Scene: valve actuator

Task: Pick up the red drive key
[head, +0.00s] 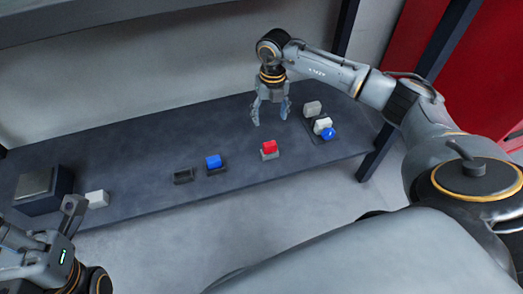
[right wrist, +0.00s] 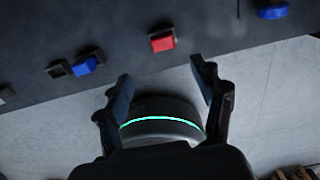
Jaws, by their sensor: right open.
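A blue piece (head: 213,161) sits on a dark holder, with an empty-looking dark holder (head: 183,176) beside it. A dark tray at the right bears a grey block (head: 312,108), a white piece (head: 322,125) and a blue piece (head: 327,133). A dark box (head: 42,190) and white block (head: 97,199) stand left.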

